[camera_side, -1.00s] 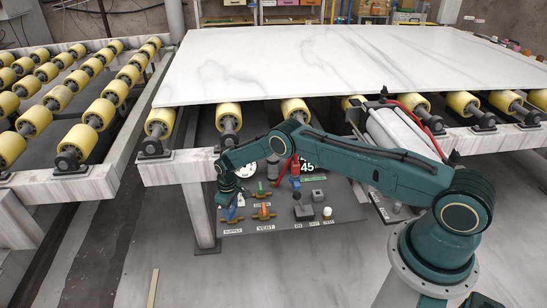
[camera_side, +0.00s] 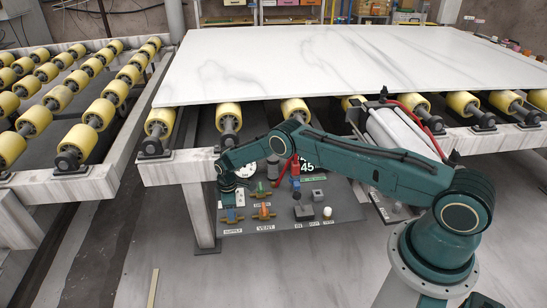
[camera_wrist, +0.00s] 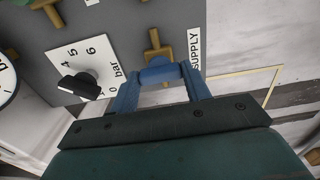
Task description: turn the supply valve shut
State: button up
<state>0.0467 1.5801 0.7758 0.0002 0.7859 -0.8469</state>
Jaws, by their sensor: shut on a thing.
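The supply valve has a blue handle (camera_wrist: 160,75) on a brass body (camera_wrist: 157,48), next to the SUPPLY label (camera_wrist: 195,48). In the wrist view the handle lies across the line of the brass body. My gripper (camera_wrist: 163,82) has one finger at each end of the handle and is shut on it. In the side view my gripper (camera_side: 230,204) reaches down to the blue handle (camera_side: 232,215) at the left of the panel, and partly hides the valve.
The vent valve (camera_side: 264,212) with an orange handle stands just right of the supply valve. A bar dial with a black knob (camera_wrist: 80,84) is left of my gripper in the wrist view. Several small controls are on the panel (camera_side: 345,212). The slab (camera_side: 350,60) on rollers overhangs behind.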

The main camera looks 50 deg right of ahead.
jog(key=o, duration=1)
jog(key=shift+r, duration=0.15)
notch_tip(320, 180, up, 14)
jog(key=shift+f, duration=0.2)
dwell(0.5)
